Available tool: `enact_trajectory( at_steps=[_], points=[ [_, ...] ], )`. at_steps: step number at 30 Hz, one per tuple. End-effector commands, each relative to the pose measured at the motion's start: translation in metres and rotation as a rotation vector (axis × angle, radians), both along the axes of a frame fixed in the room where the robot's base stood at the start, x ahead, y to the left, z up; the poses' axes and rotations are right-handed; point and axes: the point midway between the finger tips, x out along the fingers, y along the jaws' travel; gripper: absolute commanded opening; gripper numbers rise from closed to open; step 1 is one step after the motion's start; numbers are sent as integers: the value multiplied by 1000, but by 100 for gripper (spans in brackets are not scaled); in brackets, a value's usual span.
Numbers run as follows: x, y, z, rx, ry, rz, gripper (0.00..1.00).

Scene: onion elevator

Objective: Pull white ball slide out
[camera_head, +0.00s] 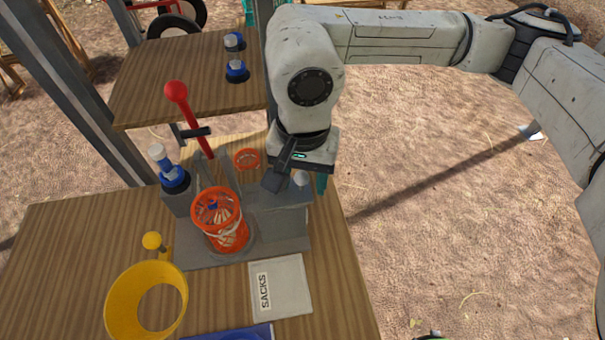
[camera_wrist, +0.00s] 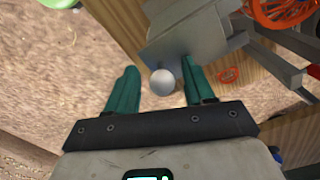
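The white ball (camera_head: 301,178) sits at the right end of the grey machine (camera_head: 290,232) on the wooden table; it looks like the knob of a slide. In the wrist view the white ball (camera_wrist: 162,82) lies between my two green fingers, closer to the right one, with a gap on the left. My gripper (camera_wrist: 159,78) is open around it and not closed on it. In the head view my gripper (camera_head: 298,182) hangs just above the machine's right end. Whether the right finger touches the ball or the machine, I cannot tell.
An orange bucket (camera_head: 226,238) stands in the machine, beside a red-knobbed lever (camera_head: 177,92). A yellow funnel ring (camera_head: 118,307), a yellow knob (camera_head: 152,241) and a SACKS pad (camera_head: 283,288) are in front. A raised wooden shelf (camera_head: 170,85) stands behind. Open ground lies right of the table.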

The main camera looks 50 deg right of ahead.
Motion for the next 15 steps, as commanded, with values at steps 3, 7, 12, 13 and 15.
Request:
enact_trajectory(
  at_steps=[3, 7, 12, 13, 15],
  points=[
    [0, 0, 0, 1, 1, 0, 57],
    [0, 0, 0, 1, 0, 0, 57],
    [0, 0, 0, 1, 0, 0, 57],
    [0, 0, 0, 1, 0, 0, 57],
    [0, 0, 2, 1, -1, 0, 57]
  ],
)
